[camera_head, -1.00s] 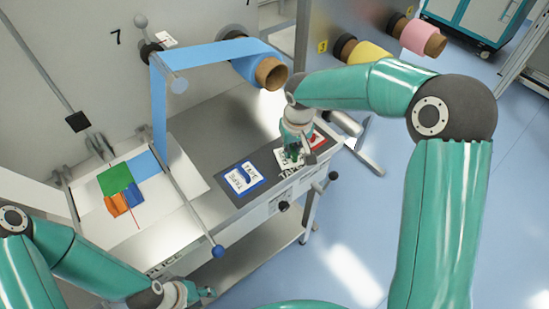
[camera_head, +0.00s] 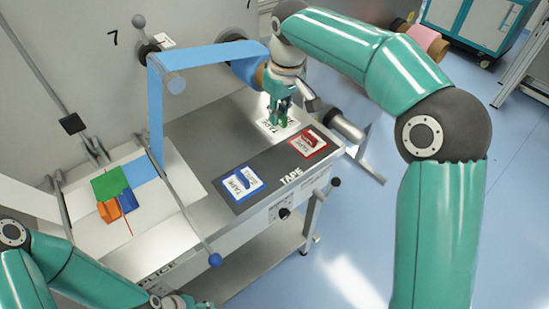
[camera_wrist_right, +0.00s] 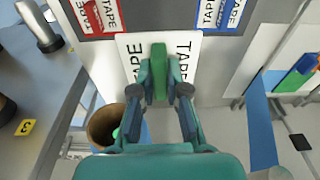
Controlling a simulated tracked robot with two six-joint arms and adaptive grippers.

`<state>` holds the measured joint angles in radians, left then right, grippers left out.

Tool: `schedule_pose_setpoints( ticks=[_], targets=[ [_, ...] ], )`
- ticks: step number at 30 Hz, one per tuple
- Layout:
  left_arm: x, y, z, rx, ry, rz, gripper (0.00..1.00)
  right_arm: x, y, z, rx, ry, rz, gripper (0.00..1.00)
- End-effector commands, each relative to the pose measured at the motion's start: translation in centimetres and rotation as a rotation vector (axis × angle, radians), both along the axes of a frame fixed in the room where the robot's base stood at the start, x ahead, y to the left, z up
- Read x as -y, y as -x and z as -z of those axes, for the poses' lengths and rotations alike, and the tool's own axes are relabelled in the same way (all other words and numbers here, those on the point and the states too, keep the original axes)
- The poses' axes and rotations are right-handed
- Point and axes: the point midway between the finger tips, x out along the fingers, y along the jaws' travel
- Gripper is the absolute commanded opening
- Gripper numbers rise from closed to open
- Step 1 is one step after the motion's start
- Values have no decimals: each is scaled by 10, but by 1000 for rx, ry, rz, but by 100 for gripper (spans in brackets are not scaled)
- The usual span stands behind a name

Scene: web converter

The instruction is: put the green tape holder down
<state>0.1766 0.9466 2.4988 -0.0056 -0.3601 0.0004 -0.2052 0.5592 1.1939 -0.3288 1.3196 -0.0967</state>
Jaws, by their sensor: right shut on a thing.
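The green tape holder, a green grip on a white plate marked TAPE, shows in the wrist view (camera_wrist_right: 158,68) and the head view (camera_head: 284,121). My right gripper (camera_head: 278,112) is shut on its green grip, with one finger on each side in the wrist view (camera_wrist_right: 157,90). The holder is over the grey tabletop (camera_head: 205,130), behind the dark TAPE mat (camera_head: 270,172). Whether its plate touches the tabletop I cannot tell. My left gripper (camera_head: 180,301) is at the bottom edge, partly cut off, and its fingers are unclear.
The blue tape holder (camera_head: 238,184) and the red tape holder (camera_head: 309,146) lie on the mat. A blue web runs from a roll (camera_head: 245,70) close beside my right gripper. The splice plate (camera_head: 155,210) with green, orange and blue pieces is at left.

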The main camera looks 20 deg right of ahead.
Motion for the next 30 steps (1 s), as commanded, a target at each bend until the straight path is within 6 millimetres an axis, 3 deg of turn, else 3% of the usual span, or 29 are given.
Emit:
schedule_pose_setpoints(
  ticks=[3, 10, 19, 25, 30],
  targets=[
    [0, 0, 2, 0, 0, 0, 40, 1, 2, 35, -7, 1, 1, 0],
    [0, 0, 0, 0, 0, 0, 40, 1, 1, 87, -3, 1, 2, 0],
    [0, 0, -2, 0, 0, 0, 40, 1, 0, 113, -2, 1, 1, 0],
    [0, 0, -5, 0, 0, 0, 40, 0, 0, 140, -2, 0, 2, 0],
    [0, 0, -5, 0, 0, 0, 40, 0, 0, 147, 1, 0, 1, 0]
  ],
)
